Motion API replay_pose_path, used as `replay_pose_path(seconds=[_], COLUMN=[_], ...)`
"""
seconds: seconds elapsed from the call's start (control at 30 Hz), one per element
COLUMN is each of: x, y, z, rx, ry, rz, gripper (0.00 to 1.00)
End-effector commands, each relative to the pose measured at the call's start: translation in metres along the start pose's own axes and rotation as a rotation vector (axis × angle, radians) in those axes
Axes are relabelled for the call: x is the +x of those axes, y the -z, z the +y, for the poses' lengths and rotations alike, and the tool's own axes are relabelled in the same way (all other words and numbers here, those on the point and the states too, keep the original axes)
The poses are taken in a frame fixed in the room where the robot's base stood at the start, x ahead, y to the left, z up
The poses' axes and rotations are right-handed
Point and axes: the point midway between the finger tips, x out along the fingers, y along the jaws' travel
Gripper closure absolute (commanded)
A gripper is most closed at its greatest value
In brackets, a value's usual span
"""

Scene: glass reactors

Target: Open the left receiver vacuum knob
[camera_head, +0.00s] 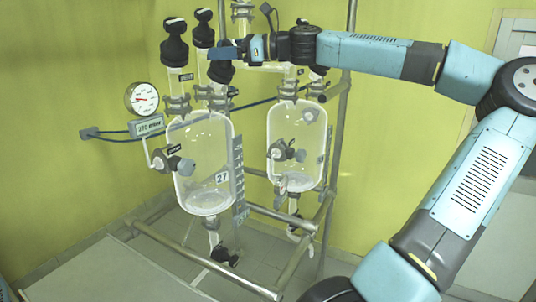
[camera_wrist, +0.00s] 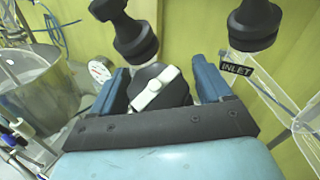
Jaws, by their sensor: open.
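The left receiver (camera_head: 203,170) is a clear glass vessel marked 27, with several black knobs above it. My gripper (camera_head: 224,54) is above this vessel, at one black knob (camera_head: 220,72). In the wrist view my gripper (camera_wrist: 158,76) is open, with one finger on each side of a black knob (camera_wrist: 172,97) that has a white grip bar. Finger contact is not clear. No readable label shows on this knob, so I cannot tell whether it is the vacuum knob. Another black knob (camera_head: 178,165) sticks out at the vessel's left side.
A round gauge (camera_head: 142,98) and a small display box (camera_head: 147,126) are left of the vessel. A second glass vessel (camera_head: 297,145) stands to the right. Black knobs (camera_head: 174,48) rise close to my gripper. An INLET tag (camera_wrist: 236,69) is at right in the wrist view.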

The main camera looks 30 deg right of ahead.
Motion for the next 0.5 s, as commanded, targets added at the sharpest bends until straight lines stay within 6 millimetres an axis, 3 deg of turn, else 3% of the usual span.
replay_pose_path(seconds=[0.5], x=[-0.0009], y=[0.0009], z=[-0.0043], rx=[0.187], ry=[0.329], rz=[0.003], gripper=[0.22])
